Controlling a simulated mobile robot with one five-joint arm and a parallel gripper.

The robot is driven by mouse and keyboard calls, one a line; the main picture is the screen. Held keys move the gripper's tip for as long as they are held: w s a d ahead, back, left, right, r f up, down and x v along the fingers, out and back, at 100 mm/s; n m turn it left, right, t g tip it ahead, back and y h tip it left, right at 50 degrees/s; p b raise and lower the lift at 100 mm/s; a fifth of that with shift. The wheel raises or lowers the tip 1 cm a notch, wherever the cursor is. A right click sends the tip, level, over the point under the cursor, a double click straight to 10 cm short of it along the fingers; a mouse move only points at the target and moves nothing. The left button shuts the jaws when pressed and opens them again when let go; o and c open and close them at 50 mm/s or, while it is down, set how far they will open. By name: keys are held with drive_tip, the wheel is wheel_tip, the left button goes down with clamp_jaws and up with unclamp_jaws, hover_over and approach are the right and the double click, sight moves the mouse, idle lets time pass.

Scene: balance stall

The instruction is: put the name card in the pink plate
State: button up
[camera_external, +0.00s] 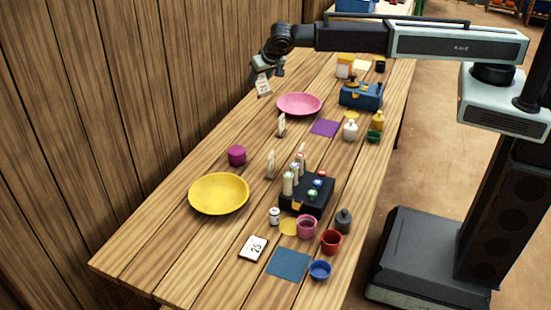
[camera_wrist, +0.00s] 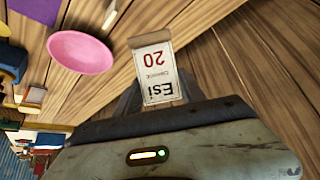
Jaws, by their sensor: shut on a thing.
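The name card (camera_wrist: 155,72) is white with a red "20" and the word "Esi", and it is held at my gripper's tip in the wrist view. In the external view the card (camera_external: 263,86) hangs below my gripper (camera_external: 265,70), which is shut on it. The pink plate (camera_external: 299,104) lies on the table to the right of and a little below the card in the external view. In the wrist view the pink plate (camera_wrist: 80,53) is at the left, apart from the card. The plate looks empty.
A yellow plate (camera_external: 219,194) is nearer on the table. A purple mat (camera_external: 325,128), a blue box (camera_external: 361,96) and a standing card (camera_external: 281,125) are near the pink plate. The wooden wall (camera_external: 120,110) runs along the left side, close to my gripper.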

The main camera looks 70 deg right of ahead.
drive_tip(key=s+d+f+m+g+b, duration=0.3)
drive_tip(key=s+d+f+m+g, duration=0.1)
drive_tip(key=d+f+m, duration=0.15)
drive_tip(key=m+g+y+b, duration=0.2)
drive_tip(key=m+y+b, duration=0.4)
drive_tip(key=y+b, duration=0.15)
hover_over(299, 109)
drive_tip(key=d, duration=0.2)
wheel_tip(299, 109, down, 7)
drive_tip(key=shift+y, duration=0.25)
wheel_tip(299, 109, down, 10)
drive_tip(key=b, duration=0.9)
drive_tip(key=shift+r, duration=0.1)
drive_tip(key=shift+r, duration=0.1)
drive_tip(key=o, duration=1.4)
drive_tip(key=shift+o, duration=0.2)
